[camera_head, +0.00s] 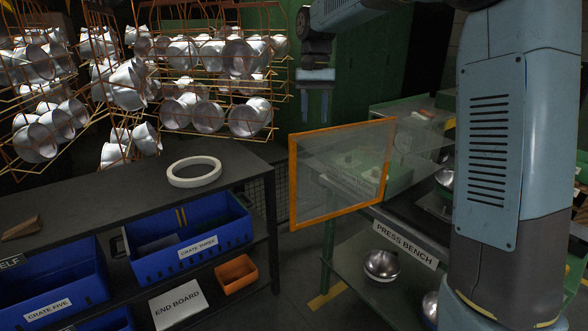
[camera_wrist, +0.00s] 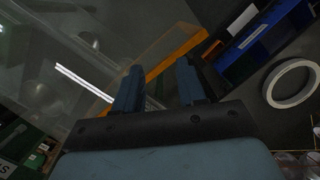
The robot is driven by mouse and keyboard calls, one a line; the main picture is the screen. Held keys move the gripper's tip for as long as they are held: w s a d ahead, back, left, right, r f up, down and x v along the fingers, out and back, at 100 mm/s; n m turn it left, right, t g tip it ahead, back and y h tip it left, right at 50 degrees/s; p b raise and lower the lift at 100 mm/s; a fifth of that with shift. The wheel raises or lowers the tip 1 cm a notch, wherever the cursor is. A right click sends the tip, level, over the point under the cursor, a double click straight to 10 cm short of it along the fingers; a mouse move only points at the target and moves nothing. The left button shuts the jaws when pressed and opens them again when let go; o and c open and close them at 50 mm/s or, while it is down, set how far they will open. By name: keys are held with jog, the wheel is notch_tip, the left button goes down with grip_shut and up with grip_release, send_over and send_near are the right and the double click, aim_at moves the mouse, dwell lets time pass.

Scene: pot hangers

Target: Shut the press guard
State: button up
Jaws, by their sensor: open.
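The press guard (camera_head: 342,172) is a clear panel in an orange frame. It stands upright, swung out from the press bench (camera_head: 406,243) towards the shelf on the left. In the wrist view the guard's orange edge (camera_wrist: 178,56) runs diagonally beyond the fingers. My gripper (camera_head: 316,108) points down, above and behind the guard's upper left corner in the head view. Its two fingers (camera_wrist: 158,68) are apart with nothing between them. I see no clear contact with the frame. My arm hides part of the bench on the right.
A dark shelf (camera_head: 95,185) stands left with a white ring (camera_head: 194,171) on top. Below are blue crates (camera_head: 190,245), an orange bin (camera_head: 236,274) and a white board (camera_head: 178,304). Wire racks of metal pots (camera_head: 190,55) hang behind. A floor gap separates shelf and bench.

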aim_at(294, 168)
jog(key=w+a+f+g, duration=0.2)
jog(key=w+a+f, duration=0.25)
jog(key=w, duration=0.35)
jog(key=shift+m+y, duration=0.3)
jog(key=shift+m, duration=0.1)
jog(key=x, duration=1.4)
jog(key=shift+s+d+f, duration=0.15)
jog(key=shift+d+f, duration=0.05)
jog(key=shift+f, duration=0.05)
jog(key=shift+g, duration=0.3)
jog(key=shift+c, duration=0.2)
grip_shut()
